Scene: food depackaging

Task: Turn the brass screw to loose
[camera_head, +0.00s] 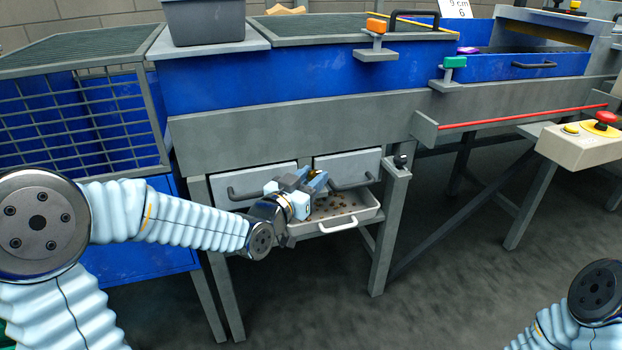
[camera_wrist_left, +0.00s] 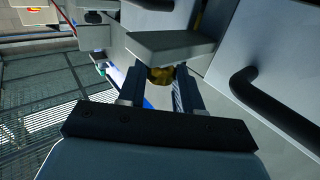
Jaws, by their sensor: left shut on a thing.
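The brass screw (camera_wrist_left: 161,76) shows in the left wrist view as a gold knob between the two fingers, under the edge of a grey plate (camera_wrist_left: 168,46). My left gripper (camera_wrist_left: 161,88) is shut on it, one finger on each side. In the head view my left gripper (camera_head: 312,181) is in front of the gap between two grey drawer fronts, and it mostly hides the screw there. Of my right arm, only a part shows at the lower right; its gripper is out of view.
Grey drawer fronts with dark handles, left (camera_head: 252,185) and right (camera_head: 347,165), flank the gripper. A shallow tray (camera_head: 368,211) with brown crumbs and a white handle sits just below. A table leg (camera_head: 387,235) stands to the right. A control box (camera_head: 575,148) is at far right.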

